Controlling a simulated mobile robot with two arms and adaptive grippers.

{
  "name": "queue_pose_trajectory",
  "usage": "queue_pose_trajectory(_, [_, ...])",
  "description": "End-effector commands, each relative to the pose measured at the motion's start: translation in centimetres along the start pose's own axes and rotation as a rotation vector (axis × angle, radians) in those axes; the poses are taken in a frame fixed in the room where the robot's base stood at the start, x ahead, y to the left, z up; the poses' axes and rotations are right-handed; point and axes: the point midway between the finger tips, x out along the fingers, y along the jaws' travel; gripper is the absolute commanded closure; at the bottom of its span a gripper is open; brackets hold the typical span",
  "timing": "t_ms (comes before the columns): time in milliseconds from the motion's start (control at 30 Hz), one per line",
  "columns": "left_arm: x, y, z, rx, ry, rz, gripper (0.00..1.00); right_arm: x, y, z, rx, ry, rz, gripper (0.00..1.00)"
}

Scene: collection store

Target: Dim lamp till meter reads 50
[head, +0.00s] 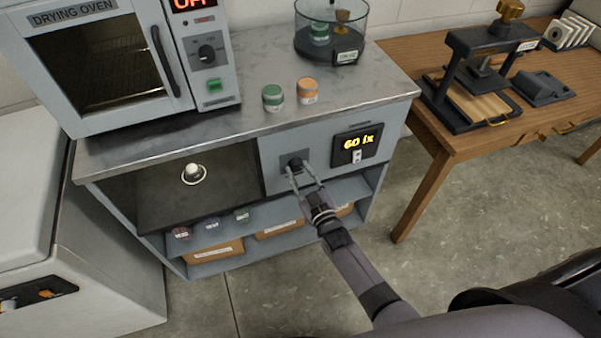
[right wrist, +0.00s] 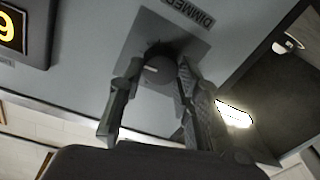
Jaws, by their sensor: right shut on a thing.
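The dimmer knob (head: 294,163) is dark and round, on the grey cabinet front; it also shows in the right wrist view (right wrist: 158,70) with a pale pointer line, beside the word DIMMER. My right gripper (head: 299,170) is shut on it, a finger on each side (right wrist: 158,82). The meter (head: 357,143) right of the knob reads 60 lx in yellow; only part of its display (right wrist: 8,28) shows in the right wrist view. The lamp (head: 192,172) is a small glowing bulb in the dark open bay left of the knob. My left gripper is not in view.
A drying oven (head: 100,60), a green jar (head: 272,97), an orange jar (head: 307,91) and a glass-walled vessel (head: 331,35) stand on the cabinet top. Small jars and boxes (head: 215,251) fill the shelves below. A wooden table (head: 430,130) with a press stands right.

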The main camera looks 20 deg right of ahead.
Motion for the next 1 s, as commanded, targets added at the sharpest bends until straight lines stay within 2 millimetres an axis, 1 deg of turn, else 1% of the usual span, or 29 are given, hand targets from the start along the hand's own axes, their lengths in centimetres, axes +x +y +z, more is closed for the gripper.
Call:
queue_pose_trajectory(300, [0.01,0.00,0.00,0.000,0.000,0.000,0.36,-0.10,-0.06,0.20,0.000,-0.005,-0.001,0.97])
queue_pose_trajectory(333, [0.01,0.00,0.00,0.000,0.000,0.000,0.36,-0.10,-0.06,0.20,0.000,-0.005,-0.001,0.69])
queue_pose_trajectory(633, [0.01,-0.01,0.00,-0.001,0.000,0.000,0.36,-0.04,-0.03,0.08,0.000,-0.002,0.000,0.49])
queue_pose_trajectory(900, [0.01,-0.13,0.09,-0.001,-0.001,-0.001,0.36,-0.05,-0.01,0.03,0.000,-0.001,0.000,0.49])
queue_pose_trajectory(1000, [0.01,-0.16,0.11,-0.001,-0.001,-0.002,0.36,-0.53,-0.03,0.10,0.000,-0.002,0.000,0.49])
